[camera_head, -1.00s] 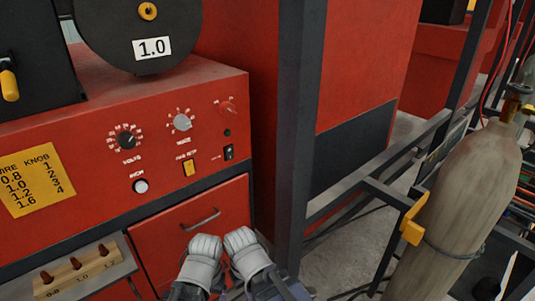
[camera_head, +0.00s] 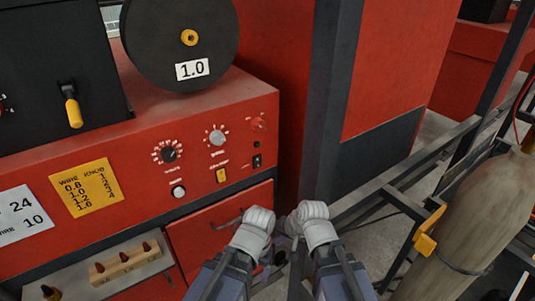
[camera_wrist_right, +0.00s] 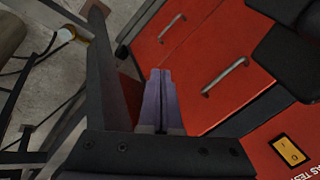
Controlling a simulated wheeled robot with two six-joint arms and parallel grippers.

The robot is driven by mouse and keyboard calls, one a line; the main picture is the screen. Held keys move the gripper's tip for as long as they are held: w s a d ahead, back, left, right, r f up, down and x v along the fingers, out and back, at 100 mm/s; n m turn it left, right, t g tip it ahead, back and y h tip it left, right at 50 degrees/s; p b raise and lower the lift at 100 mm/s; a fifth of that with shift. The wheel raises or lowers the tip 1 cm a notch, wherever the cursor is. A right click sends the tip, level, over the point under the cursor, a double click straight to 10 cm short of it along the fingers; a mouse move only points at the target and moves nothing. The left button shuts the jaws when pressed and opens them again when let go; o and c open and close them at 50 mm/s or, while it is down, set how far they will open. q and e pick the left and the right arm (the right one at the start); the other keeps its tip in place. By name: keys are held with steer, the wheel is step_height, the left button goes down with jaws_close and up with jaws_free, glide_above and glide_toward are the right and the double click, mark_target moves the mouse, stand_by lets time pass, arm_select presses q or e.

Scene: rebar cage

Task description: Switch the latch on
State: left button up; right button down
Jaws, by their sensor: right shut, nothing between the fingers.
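No part carries a readable latch label. On the red machine's front panel are a small black switch (camera_head: 257,161) at the right and a yellow rocker (camera_head: 222,174) left of it. In the wrist view the yellow rocker (camera_wrist_right: 289,151) is at lower right, with partly cut lettering beside it. My right gripper (camera_head: 291,224) is below and right of the panel, apart from both switches. In the wrist view its purple fingers (camera_wrist_right: 160,75) are shut and empty, before the drawer fronts. My left gripper (camera_head: 268,247) is beside it, mostly hidden by its wrist.
The panel also has knobs (camera_head: 169,154) and a white button (camera_head: 178,191). A drawer handle (camera_wrist_right: 225,76) sticks out below. A black reel marked 1.0 (camera_head: 181,40) stands on top. A dark post (camera_head: 328,110) is close right; a gas cylinder (camera_head: 470,225) stands beyond.

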arm_select(q)
step_height(320, 180, up, 12)
steer(key=p, duration=1)
arm_select(e)
steer(key=w+d+r+m+t+y, duration=0.1)
steer(key=w+r+m, duration=0.3)
steer(key=r, duration=0.5)
steer(key=w+r+m+t+y, duration=0.1)
steer(key=w+r+m+t, duration=0.3)
steer(key=r, duration=0.6)
steer(key=shift+w+d, duration=0.35)
steer(key=shift+w, duration=0.45)
arm_select(q)
steer(key=shift+f, duration=0.1)
arm_select(e)
steer(key=shift+f, duration=0.1)
